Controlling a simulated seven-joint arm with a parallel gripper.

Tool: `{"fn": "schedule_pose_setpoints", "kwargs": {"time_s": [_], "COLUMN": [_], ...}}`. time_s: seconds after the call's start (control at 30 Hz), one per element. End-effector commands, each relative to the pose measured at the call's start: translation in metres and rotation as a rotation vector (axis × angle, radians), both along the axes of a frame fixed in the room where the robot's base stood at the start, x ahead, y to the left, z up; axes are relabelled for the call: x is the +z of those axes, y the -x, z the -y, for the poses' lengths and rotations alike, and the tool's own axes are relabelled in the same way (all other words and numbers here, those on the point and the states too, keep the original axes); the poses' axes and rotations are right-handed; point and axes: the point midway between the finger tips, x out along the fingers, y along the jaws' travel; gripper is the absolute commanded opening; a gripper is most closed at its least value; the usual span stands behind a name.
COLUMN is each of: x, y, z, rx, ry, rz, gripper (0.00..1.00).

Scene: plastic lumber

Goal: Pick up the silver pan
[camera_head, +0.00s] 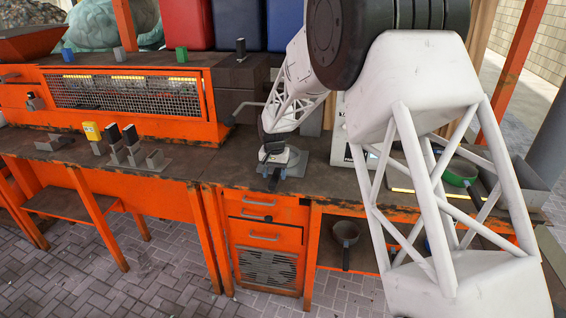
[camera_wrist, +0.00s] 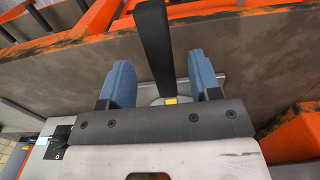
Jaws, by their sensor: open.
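My gripper (camera_wrist: 167,82) is open, with one blue finger on each side of a long black handle (camera_wrist: 153,40). The handle ends in a yellow piece (camera_wrist: 171,100) near the gripper's palm. A pale metal part shows between the fingers; the palm hides most of it. In the head view my arm reaches down to the worktop, over a small grey metal item (camera_head: 293,170) with a black handle (camera_head: 273,181) pointing to the front. I cannot tell whether that item is the silver pan. A grey pan (camera_head: 345,233) also sits on the lower shelf, its handle hanging down.
A green pan (camera_head: 457,174) and a grey metal tray (camera_head: 520,183) are on the right of the bench. Grey metal stands with black and yellow tops (camera_head: 117,147) are on the left. Orange drawers (camera_head: 265,212) are below, and red and blue bins (camera_head: 237,24) at the back.

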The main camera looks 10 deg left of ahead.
Motion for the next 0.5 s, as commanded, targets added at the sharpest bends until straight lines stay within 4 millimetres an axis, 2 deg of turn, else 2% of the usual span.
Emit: {"fn": "schedule_pose_setpoints", "kwargs": {"time_s": [0.23,0.5], "x": [-0.027,-0.033], "y": [0.000,0.000], "z": [0.000,0.000], "rx": [0.000,0.000], "ry": [0.000,0.000], "rz": [-0.001,0.000], "gripper": [0.57,0.57]}}
